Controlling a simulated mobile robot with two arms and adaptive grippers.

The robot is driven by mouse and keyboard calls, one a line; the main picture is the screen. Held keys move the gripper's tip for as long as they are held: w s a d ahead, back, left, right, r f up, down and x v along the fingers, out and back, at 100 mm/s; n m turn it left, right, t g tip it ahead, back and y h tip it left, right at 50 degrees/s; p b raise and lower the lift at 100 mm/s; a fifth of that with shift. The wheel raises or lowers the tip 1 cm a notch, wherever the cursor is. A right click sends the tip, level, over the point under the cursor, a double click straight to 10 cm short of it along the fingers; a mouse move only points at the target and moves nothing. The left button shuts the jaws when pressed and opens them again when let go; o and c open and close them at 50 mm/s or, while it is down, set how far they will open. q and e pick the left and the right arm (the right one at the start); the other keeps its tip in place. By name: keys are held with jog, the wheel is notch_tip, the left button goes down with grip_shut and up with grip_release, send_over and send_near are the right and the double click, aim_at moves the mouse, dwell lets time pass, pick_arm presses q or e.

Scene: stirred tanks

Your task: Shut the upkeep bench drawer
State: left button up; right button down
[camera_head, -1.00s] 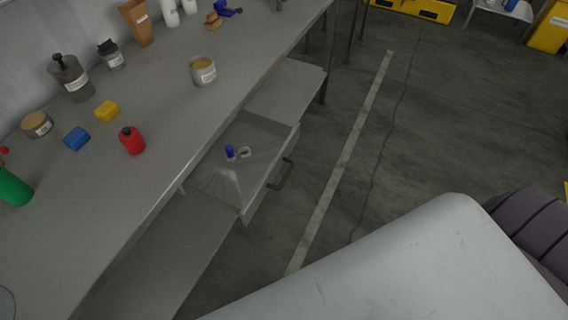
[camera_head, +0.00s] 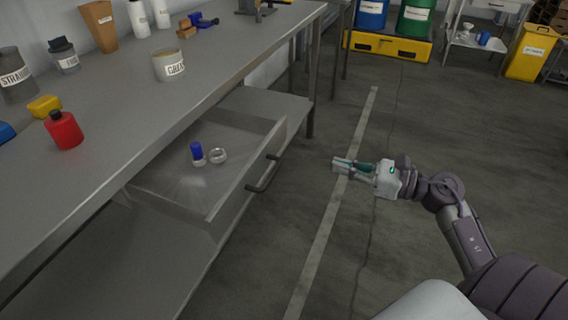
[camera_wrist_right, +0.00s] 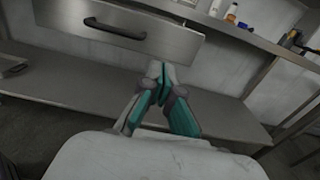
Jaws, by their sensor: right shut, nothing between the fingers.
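The bench drawer (camera_head: 238,196) stands pulled out from under the grey bench top, in the middle left of the head view. Its dark bar handle (camera_head: 262,174) faces right. Inside lie a blue-capped vial (camera_head: 197,153) and a clear ring-like piece (camera_head: 218,156). My right gripper (camera_head: 336,165) is shut and empty, to the right of the handle and apart from it, over the floor. In the right wrist view the drawer front (camera_wrist_right: 150,28) and handle (camera_wrist_right: 114,29) show beyond and above the shut fingertips (camera_wrist_right: 161,68). My left gripper is not in view.
The bench top (camera_head: 130,130) holds a red bottle (camera_head: 64,131), a grease tub (camera_head: 168,66) and other containers. A lower shelf (camera_head: 110,262) runs beneath the drawer. Bench legs (camera_head: 312,85) stand behind it. The floor right of the drawer is clear.

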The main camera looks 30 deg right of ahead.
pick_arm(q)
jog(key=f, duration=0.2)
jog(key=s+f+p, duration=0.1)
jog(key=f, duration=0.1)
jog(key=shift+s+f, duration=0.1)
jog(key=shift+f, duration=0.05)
pick_arm(e)
jog(key=x, duration=1.3)
jog(key=shift+w+a, duration=0.25)
jog(key=shift+w, duration=0.05)
jog(key=shift+w+a+r, duration=0.1)
jog(key=shift+w+a, duration=0.05)
jog(key=shift+w, duration=0.05)
send_near(212, 140)
jog(key=r, duration=0.3)
jog(key=shift+w+a, duration=0.1)
jog(key=shift+w, duration=0.15)
jog(key=b+x, duration=0.1)
jog(key=x, duration=0.8)
jog(key=shift+f, duration=0.1)
jog(key=shift+w+a, duration=0.15)
jog(key=shift+w, duration=0.05)
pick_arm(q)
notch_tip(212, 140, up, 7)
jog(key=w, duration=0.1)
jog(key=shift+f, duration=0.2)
pick_arm(e)
jog(key=shift+r, duration=0.25)
